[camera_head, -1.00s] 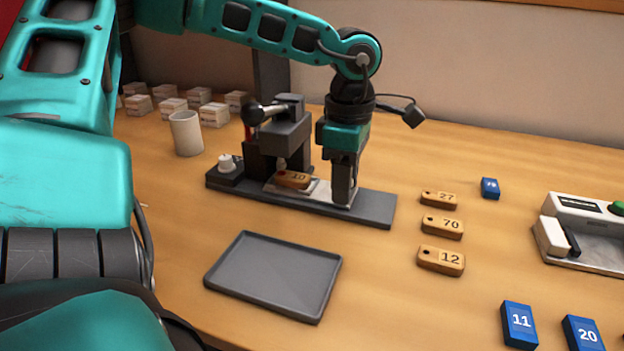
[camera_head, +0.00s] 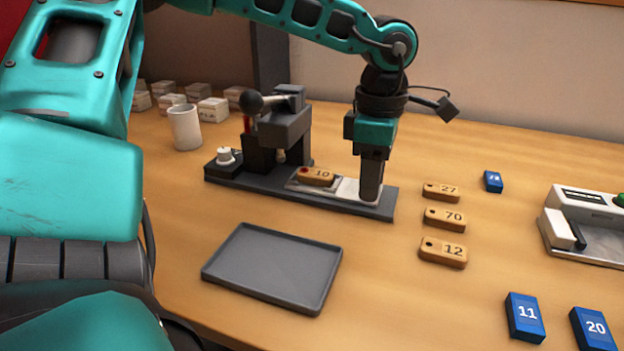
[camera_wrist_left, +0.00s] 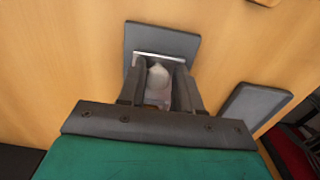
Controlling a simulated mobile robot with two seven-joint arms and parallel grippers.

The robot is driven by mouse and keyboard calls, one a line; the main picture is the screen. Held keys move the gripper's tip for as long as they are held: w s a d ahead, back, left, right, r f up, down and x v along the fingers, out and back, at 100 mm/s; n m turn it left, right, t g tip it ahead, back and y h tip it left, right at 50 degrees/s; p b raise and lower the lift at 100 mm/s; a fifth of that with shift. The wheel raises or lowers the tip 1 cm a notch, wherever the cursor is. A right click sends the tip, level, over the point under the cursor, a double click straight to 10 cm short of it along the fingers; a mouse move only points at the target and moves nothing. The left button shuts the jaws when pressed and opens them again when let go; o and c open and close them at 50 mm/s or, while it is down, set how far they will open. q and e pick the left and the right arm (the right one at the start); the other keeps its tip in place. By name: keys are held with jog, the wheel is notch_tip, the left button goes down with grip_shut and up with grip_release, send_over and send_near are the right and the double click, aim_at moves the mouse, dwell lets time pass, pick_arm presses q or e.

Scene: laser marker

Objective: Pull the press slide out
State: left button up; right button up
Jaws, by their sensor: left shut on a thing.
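The press (camera_head: 285,125) stands on a dark base plate (camera_head: 240,187) at the back middle, with a lever ending in a round black knob. Its pale slide (camera_head: 345,188) lies on the right part of the base plate, clear of the press head, and carries a wooden tag marked 10 (camera_head: 317,176). My left gripper (camera_head: 371,195) points down at the right end of the slide and is shut on a part there. In the left wrist view a pale rounded knob (camera_wrist_left: 158,75) sits between the fingers. My right gripper is not in view.
An empty grey tray (camera_head: 272,266) lies in front of the press. Wooden tags marked 27, 70 (camera_head: 445,217) and 12 lie to the right, with blue tags (camera_head: 525,317) nearer the front. A white machine (camera_head: 585,225) stands at the far right. A white cup (camera_head: 185,128) is left of the press.

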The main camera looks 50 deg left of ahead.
aim_at(388, 200)
pick_arm(q)
jog(key=shift+w+d+f+b, duration=0.2)
jog(key=shift+w+d, duration=0.2)
jog(key=shift+d, duration=0.2)
jog(key=shift+w+d+f+b, duration=0.15)
jog(key=shift+w+d, duration=0.25)
jog(key=shift+d, duration=0.2)
jog(key=shift+c, duration=0.2)
jog(key=o, duration=0.8)
jog(key=shift+f, duration=0.1)
jog(key=shift+c, duration=0.2)
jog(key=shift+s, duration=0.1)
notch_tip(388, 200, up, 8)
jog(key=p, duration=0.4)
jog(key=shift+f+p, duration=0.25)
jog(key=shift+p, duration=0.1)
